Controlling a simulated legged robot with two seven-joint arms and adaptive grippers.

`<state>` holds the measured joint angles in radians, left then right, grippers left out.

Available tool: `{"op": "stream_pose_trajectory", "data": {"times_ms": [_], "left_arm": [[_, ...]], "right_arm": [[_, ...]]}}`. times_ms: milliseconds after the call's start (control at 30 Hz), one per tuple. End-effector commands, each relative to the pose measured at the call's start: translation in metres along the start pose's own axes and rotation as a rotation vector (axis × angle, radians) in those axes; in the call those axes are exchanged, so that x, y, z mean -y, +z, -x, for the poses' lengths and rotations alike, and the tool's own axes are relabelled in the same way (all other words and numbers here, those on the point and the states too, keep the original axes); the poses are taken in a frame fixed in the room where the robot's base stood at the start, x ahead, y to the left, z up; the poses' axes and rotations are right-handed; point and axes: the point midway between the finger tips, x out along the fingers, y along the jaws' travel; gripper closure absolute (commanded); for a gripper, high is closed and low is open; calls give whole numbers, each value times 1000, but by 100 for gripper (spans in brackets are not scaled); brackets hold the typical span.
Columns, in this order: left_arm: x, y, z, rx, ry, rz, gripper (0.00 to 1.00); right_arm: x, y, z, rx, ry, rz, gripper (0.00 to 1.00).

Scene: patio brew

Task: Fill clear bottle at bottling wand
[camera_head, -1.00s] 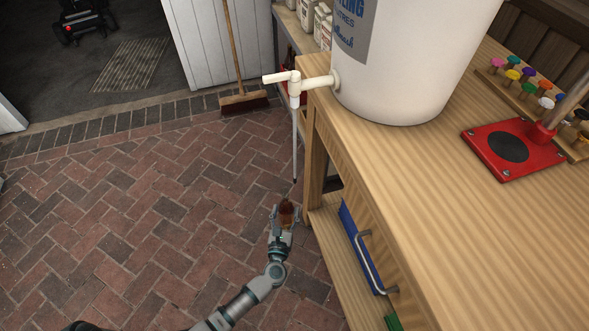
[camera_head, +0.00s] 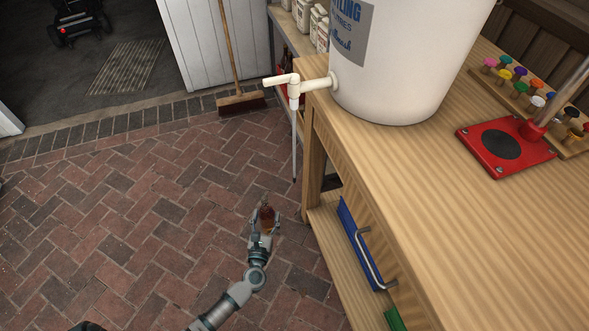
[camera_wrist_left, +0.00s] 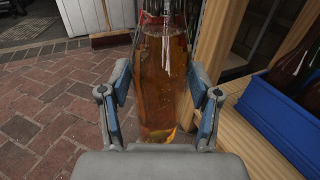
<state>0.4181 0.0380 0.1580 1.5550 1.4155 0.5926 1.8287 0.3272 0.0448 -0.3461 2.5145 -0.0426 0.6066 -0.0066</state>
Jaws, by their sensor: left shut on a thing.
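The clear bottle (camera_head: 267,217), amber with liquid, is upright in my left gripper (camera_head: 264,226), over the brick floor. In the left wrist view the bottle (camera_wrist_left: 163,85) stands between the two blue-padded fingers, and the liquid reaches up to near its shoulder; its mouth is cut off at the top. The bottling wand (camera_head: 294,145) hangs straight down from the white tap (camera_head: 294,88) of the white bucket (camera_head: 395,70). The bottle is below and left of the wand's tip, apart from it. My right gripper is out of view.
The wooden bench (camera_head: 440,160) fills the right side, with a blue crate (camera_head: 357,243) on its lower shelf. A red capper base (camera_head: 505,148) and several coloured pegs stand on top. A broom (camera_head: 240,102) leans at the back.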

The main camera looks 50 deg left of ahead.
Motion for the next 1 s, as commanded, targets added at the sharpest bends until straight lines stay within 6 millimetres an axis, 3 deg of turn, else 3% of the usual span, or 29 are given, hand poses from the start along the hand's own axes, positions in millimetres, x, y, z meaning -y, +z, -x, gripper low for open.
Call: {"op": "stream_pose_trajectory", "data": {"times_ms": [1000], "left_arm": [[-55, 2, 26, 4, 0, 0, 83]], "right_arm": [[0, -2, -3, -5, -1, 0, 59]]}}
